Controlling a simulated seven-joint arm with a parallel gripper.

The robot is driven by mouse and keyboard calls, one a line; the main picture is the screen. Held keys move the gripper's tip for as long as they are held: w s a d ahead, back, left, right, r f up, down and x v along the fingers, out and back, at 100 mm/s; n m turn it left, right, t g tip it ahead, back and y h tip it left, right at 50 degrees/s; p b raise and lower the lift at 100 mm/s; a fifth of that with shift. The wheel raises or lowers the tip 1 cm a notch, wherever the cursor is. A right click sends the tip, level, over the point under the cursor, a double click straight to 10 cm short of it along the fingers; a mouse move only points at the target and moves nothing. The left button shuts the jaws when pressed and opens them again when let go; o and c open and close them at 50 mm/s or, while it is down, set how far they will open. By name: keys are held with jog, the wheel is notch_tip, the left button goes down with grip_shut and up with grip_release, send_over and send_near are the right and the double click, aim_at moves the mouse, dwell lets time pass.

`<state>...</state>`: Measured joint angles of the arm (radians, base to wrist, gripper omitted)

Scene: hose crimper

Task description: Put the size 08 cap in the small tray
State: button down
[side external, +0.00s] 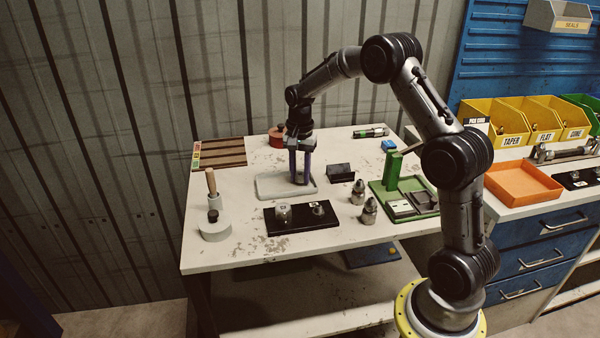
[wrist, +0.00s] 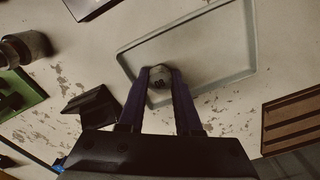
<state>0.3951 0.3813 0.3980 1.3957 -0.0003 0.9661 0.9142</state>
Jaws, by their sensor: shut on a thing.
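A dark mark on the cap's top looks like 08, seen turned. The small tray is a shallow light grey tray with a low rim (wrist: 205,22). In the wrist view, the cap appears within the tray's outline near one long edge; whether it touches the floor is unclear. In the side view, my gripper (side external: 300,180) points down at the right part of the tray (side external: 271,187); the cap cannot be made out there.
A black plate (side external: 290,229) with metal pieces (side external: 283,212) lies in front of the tray. A black block (side external: 341,173), metal fittings (side external: 369,211) and a green press (side external: 393,172) stand to the right. A striped wooden rack (side external: 222,153) lies back left.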

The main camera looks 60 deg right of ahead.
aim_at(300, 174)
jog(key=shift+f, duration=0.4)
jog(key=c, duration=0.9)
grip_release()
jog(key=shift+s+f, duration=0.1)
notch_tip(300, 174, up, 13)
jog(key=s+a+r+n+t, duration=0.1)
jog(key=s+a+r+n, duration=0.35)
jog(key=a+r, duration=0.2)
jog(key=shift+s+a+f+n+t, duration=0.65)
jog(key=shift+s+a+n, duration=1.2)
jog(key=shift+s, duration=1.95)
jog(key=shift+s+a+f+n+t, duration=0.7)
jog(key=shift+s+a+n, duration=1.2)
jog(key=shift+s, duration=1.85)
jog(key=shift+s+a+f+n+t, duration=0.35)
jog(key=shift+s+a+n+t, duration=1.05)
jog(key=shift+s, duration=2.4)
